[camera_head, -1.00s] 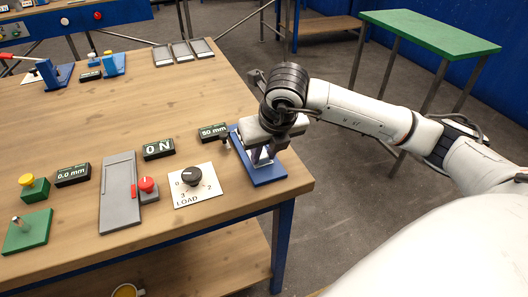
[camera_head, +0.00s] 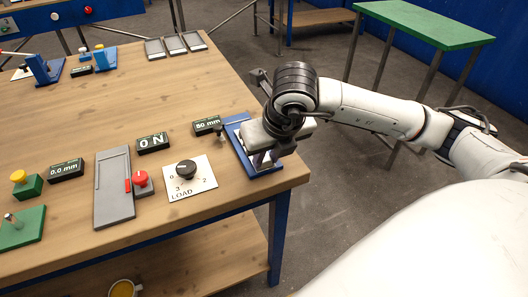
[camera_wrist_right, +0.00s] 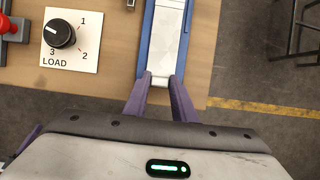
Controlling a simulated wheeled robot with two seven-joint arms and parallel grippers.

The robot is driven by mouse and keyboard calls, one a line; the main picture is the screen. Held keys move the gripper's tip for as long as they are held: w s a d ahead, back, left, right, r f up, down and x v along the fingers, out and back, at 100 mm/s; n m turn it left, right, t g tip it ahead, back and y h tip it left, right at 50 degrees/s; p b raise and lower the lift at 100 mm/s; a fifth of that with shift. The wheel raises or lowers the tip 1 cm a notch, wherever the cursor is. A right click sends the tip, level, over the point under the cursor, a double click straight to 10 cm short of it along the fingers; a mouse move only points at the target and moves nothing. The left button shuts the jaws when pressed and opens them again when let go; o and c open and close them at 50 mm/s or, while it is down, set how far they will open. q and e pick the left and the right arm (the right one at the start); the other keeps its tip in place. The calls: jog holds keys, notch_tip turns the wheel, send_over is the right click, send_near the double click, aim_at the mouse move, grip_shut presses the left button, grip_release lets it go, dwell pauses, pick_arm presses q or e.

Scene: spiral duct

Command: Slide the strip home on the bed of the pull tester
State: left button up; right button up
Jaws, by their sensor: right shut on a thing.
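The pull tester's bed (camera_wrist_right: 143,45) is a blue channel near the table's right corner. It also shows in the head view (camera_head: 235,119), partly under my right gripper. A pale, whitish strip (camera_wrist_right: 166,35) lies lengthwise in the channel in the right wrist view. My right gripper (camera_wrist_right: 159,80) has its two purple fingers shut on the strip at the bed's near end. In the head view the right gripper (camera_head: 264,160) hides much of the bed and the strip. The strip's far end is outside the wrist view. My left gripper is not in view.
Left of the bed are a "50 mm" display (camera_head: 207,125), a LOAD dial card (camera_head: 188,178) and a grey unit (camera_head: 114,190) with a red button (camera_head: 140,178). The table's front edge is close to the bed. Grey trays (camera_head: 174,45) lie further back.

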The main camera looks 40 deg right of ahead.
jog(key=shift+s+a, duration=0.1)
jog(key=shift+s, duration=0.45)
jog(key=shift+r, duration=0.15)
notch_tip(320, 180, up, 7)
jog(key=p, duration=0.3)
jog(key=shift+p, duration=0.4)
